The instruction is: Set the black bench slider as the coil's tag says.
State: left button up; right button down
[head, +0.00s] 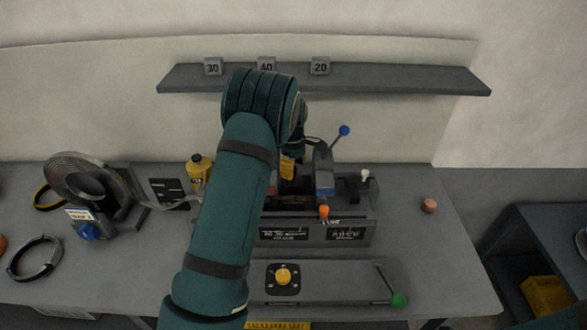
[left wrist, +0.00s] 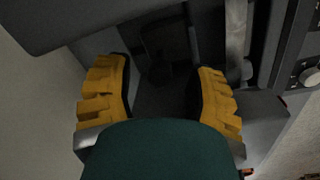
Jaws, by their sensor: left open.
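The copper coil's reel (head: 62,172) stands at the left of the bench, with a white tag (head: 79,214) on its front; the writing is too small to read. My left arm crosses the middle of the head view and hides part of the bench machine (head: 310,236). My left gripper (head: 287,168) is over the machine's back part, mostly hidden by the arm. In the left wrist view its yellow fingers (left wrist: 162,95) are apart, with a dark, dim part of the machine beyond them. I cannot pick out the black slider for certain. My right gripper is not in view.
The machine has a blue-knobbed lever (head: 344,130), a white knob (head: 365,173) and an orange knob (head: 323,211). In front are a yellow dial (head: 283,277) and a green-knobbed lever (head: 398,299). A shelf (head: 400,82) with number blocks hangs behind. The bench's right end is mostly clear.

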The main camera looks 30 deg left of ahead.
pick_arm(q)
jog(key=shift+f, duration=0.4)
grip_shut()
